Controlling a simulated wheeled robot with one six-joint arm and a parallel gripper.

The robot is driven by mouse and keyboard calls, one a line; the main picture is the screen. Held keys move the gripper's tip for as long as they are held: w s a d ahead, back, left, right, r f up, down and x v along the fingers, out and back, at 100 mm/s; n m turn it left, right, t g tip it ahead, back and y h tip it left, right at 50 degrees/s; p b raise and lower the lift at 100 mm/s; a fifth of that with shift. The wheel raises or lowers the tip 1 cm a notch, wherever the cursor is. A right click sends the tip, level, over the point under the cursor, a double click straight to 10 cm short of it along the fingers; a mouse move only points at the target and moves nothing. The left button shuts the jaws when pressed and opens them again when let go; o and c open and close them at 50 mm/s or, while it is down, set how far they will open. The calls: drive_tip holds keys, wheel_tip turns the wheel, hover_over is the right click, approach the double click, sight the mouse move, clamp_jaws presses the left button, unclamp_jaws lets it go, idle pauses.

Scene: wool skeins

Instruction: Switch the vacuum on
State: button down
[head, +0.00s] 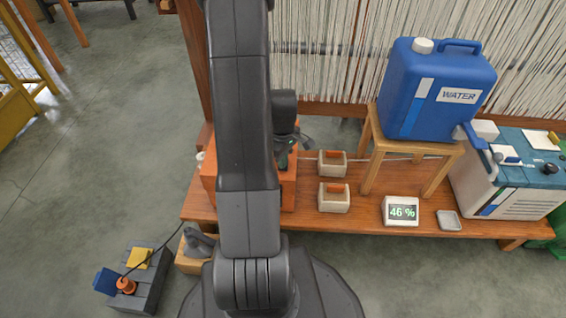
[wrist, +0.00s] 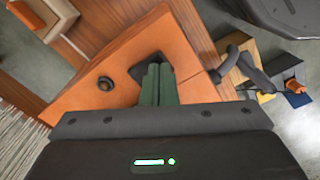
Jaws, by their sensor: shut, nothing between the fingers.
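No thing is labelled as a vacuum, and I cannot tell for sure which one it is. An orange box (head: 207,180) stands on the left end of the wooden bench, partly hidden by my arm. In the wrist view the orange box (wrist: 85,98) shows a round black knob and a dark patch by my fingertips. My gripper (wrist: 157,70) has its green fingers shut together, empty, over this box; whether they touch it is unclear. My gripper (head: 283,160) is partly hidden in the head view. A grey hose-like handle (head: 199,243) rests on a wooden block left of my arm.
A grey box (head: 151,292) with blue, yellow and orange parts sits on the floor, with a black cable.

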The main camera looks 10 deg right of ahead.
drive_tip(key=shift+f, duration=0.35)
drive_tip(key=shift+r+p, duration=2.6)
drive_tip(key=shift+r, duration=0.95)
drive_tip(key=shift+f, duration=0.1)
wheel_tip(320, 180, down, 7)
drive_tip(key=b, duration=0.6)
